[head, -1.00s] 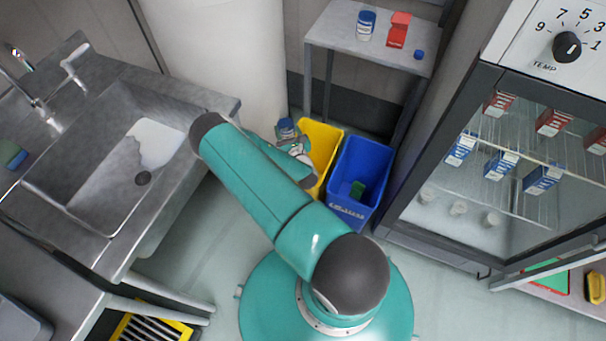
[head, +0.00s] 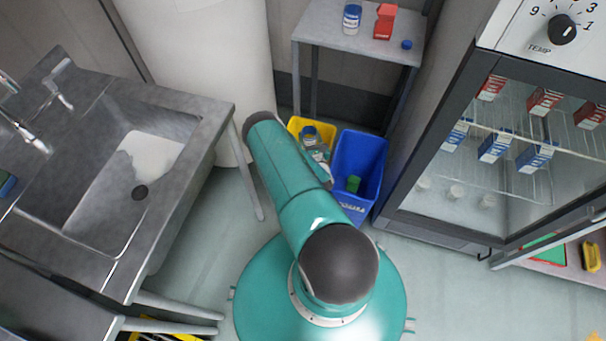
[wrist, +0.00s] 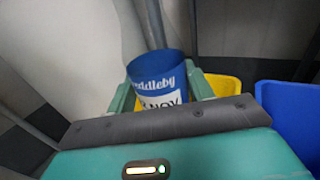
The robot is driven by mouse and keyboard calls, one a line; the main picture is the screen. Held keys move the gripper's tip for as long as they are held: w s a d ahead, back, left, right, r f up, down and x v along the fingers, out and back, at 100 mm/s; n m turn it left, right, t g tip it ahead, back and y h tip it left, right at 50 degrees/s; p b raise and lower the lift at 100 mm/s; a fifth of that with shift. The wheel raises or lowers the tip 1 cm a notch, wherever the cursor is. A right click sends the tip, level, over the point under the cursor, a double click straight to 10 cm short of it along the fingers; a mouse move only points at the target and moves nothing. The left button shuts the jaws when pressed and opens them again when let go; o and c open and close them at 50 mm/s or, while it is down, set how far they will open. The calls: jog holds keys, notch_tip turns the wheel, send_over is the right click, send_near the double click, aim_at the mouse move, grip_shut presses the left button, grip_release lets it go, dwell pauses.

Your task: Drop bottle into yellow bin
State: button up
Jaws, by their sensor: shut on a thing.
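The bottle (head: 309,134) is blue and white, and my gripper (head: 312,142) is shut on it. In the head view the bottle shows over the yellow bin (head: 297,125), whose rim and inside are partly hidden by my arm. In the wrist view the bottle (wrist: 158,82) stands between the green fingers of my gripper (wrist: 163,92), with blue and white lettering on its side. The yellow bin (wrist: 224,85) shows behind and to the right of it. I cannot tell how high the bottle is above the bin.
A blue bin (head: 363,160) with a green item (head: 353,184) inside stands right beside the yellow bin. A fridge is right, a sink left.

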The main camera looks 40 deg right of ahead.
jog(key=shift+w+f, duration=0.1)
jog(key=shift+f, duration=1.1)
jog(key=o, duration=1.1)
jog(key=shift+a, duration=0.1)
jog(key=v, duration=1.3)
jog(key=shift+s+a, duration=0.1)
jog(key=shift+s, duration=0.25)
